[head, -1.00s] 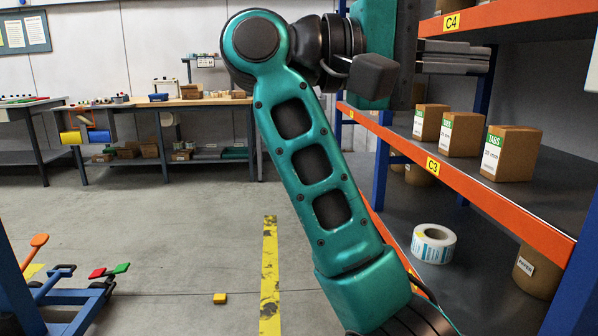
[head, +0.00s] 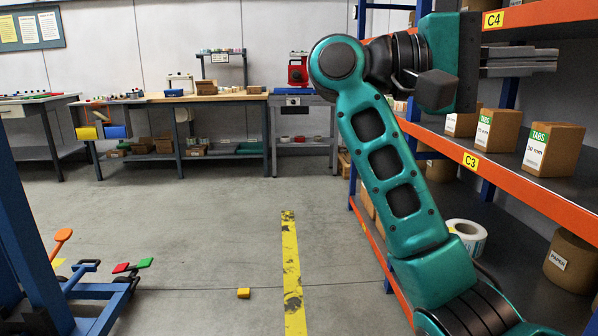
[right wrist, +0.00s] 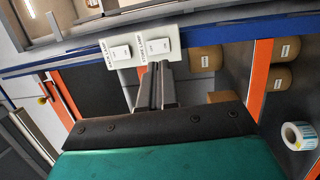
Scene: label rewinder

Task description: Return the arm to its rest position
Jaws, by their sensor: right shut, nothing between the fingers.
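My right arm (head: 385,160) is raised in front of the orange-edged shelf rack at the right of the head view. Its gripper (head: 548,60) points to the right, fingers together and empty, at the height between the C4 and C3 shelves. In the right wrist view the closed fingers (right wrist: 157,75) stand in front of a pale panel with two labelled switches (right wrist: 140,46); I cannot tell whether they touch it. My left gripper is in neither view.
Cartons labelled TABS (head: 552,149) stand on the C3 shelf. A label roll (head: 467,237) and a PAPER drum (head: 571,262) are below. A blue frame (head: 35,220) stands at left.

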